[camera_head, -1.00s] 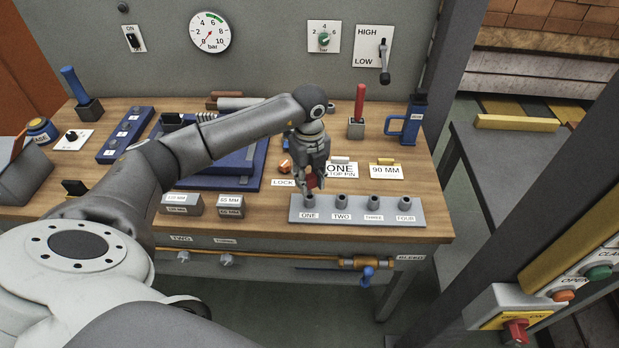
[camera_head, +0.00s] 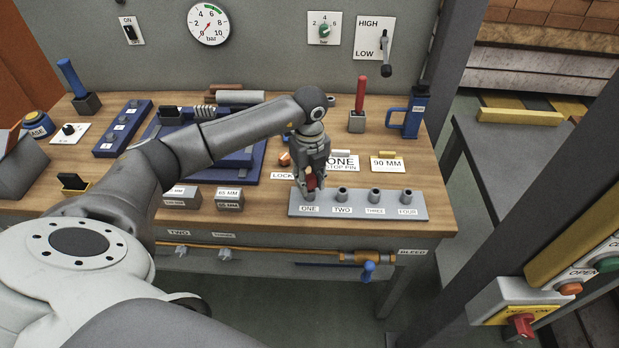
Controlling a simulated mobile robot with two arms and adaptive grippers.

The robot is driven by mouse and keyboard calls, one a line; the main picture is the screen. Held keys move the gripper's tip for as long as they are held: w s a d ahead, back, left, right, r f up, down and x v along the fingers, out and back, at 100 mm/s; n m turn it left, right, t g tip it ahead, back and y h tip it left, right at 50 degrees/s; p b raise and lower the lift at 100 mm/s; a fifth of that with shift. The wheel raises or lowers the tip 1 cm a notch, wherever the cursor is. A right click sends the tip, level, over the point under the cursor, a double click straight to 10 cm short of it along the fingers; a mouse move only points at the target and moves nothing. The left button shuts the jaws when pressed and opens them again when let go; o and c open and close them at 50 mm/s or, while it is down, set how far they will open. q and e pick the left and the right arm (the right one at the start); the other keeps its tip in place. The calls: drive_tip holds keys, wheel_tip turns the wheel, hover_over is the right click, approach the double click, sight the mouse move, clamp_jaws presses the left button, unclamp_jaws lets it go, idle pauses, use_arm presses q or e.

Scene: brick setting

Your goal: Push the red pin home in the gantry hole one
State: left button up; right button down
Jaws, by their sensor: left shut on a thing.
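A grey block (camera_head: 325,211) with a row of holed bosses labelled ONE, TWO, THREE and FOUR sits at the front right of the wooden bench. The fingers hide that hole and the pin's lower end, so I cannot tell how deep the pin sits. The bosses at TWO (camera_head: 342,193), THREE and FOUR stand empty. My right gripper is not in view.
A red-handled tool (camera_head: 359,103) and a blue one (camera_head: 414,114) stand behind the block. A label card ONE STOP PIN (camera_head: 341,163) and a 90 MM card (camera_head: 387,164) lie nearby. Grey gauge blocks (camera_head: 229,199) sit to the left. Pipes with a blue valve (camera_head: 368,271) run below the bench edge.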

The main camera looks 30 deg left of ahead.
sight(310, 177)
use_arm(q)
drive_tip(key=shift+f, duration=0.5)
drive_tip(key=o, duration=1.1)
drive_tip(key=shift+r, duration=0.1)
drive_tip(key=o, duration=0.4)
drive_tip(key=shift+r+p, duration=2)
drive_tip(key=shift+r, duration=1.05)
